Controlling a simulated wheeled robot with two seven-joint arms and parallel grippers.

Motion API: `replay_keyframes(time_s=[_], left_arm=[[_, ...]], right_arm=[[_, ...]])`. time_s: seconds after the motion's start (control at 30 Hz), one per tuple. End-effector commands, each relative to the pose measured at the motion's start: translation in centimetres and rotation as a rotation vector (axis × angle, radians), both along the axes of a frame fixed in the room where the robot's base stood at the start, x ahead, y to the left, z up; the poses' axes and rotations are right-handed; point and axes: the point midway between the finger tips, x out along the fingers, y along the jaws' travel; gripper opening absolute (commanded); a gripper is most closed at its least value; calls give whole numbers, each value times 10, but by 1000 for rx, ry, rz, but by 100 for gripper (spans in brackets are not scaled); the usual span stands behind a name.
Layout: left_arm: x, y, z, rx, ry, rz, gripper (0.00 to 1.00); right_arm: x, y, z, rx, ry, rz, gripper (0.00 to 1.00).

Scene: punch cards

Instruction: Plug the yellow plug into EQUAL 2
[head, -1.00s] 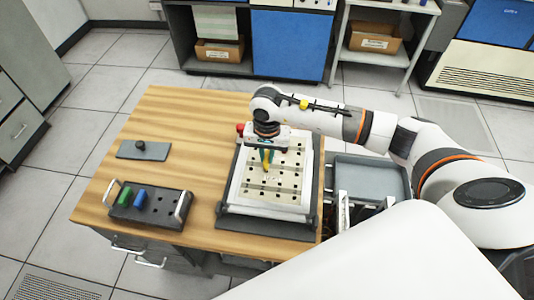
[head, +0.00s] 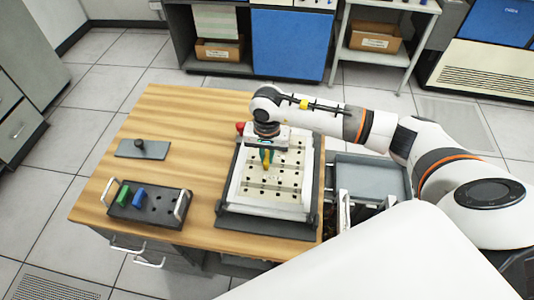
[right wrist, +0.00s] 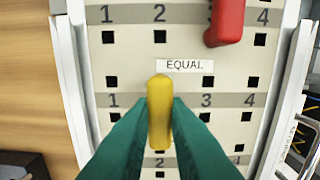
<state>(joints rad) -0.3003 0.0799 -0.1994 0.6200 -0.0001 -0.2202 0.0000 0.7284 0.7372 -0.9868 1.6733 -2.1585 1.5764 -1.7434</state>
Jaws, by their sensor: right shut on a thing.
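My right gripper (head: 267,161) is over the white panel (head: 272,202) and shut on the yellow plug (right wrist: 159,112). In the right wrist view the green fingers (right wrist: 159,125) grip the plug from both sides. The plug lies just below the EQUAL label (right wrist: 185,66), between the printed 1 and 3 of that row, and covers the place of the 2. The holes under it are hidden, and I cannot tell whether it is in them or above them. A red plug (right wrist: 226,20) stands at place 3 of the row above. My left gripper is not in view.
A dark holder (head: 150,208) with a green plug (head: 123,195) and a blue plug (head: 138,197) stands at the table's front left. A grey plate with a black knob (head: 142,149) lies behind it. The wooden table between these and the panel is clear.

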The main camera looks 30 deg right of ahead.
Motion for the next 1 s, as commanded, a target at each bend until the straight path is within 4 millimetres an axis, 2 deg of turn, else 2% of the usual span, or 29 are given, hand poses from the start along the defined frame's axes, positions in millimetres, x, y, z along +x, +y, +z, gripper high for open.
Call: replay_keyframes(time_s=[0.83, 0.87, 1.0], left_arm=[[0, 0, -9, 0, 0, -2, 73], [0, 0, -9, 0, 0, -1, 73], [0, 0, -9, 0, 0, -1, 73]], right_arm=[[-1, 0, -9, 0, 1, 0, 0], [-1, 0, -9, 0, 1, 0, 18], [0, 0, -9, 0, 1, 0, 40]])
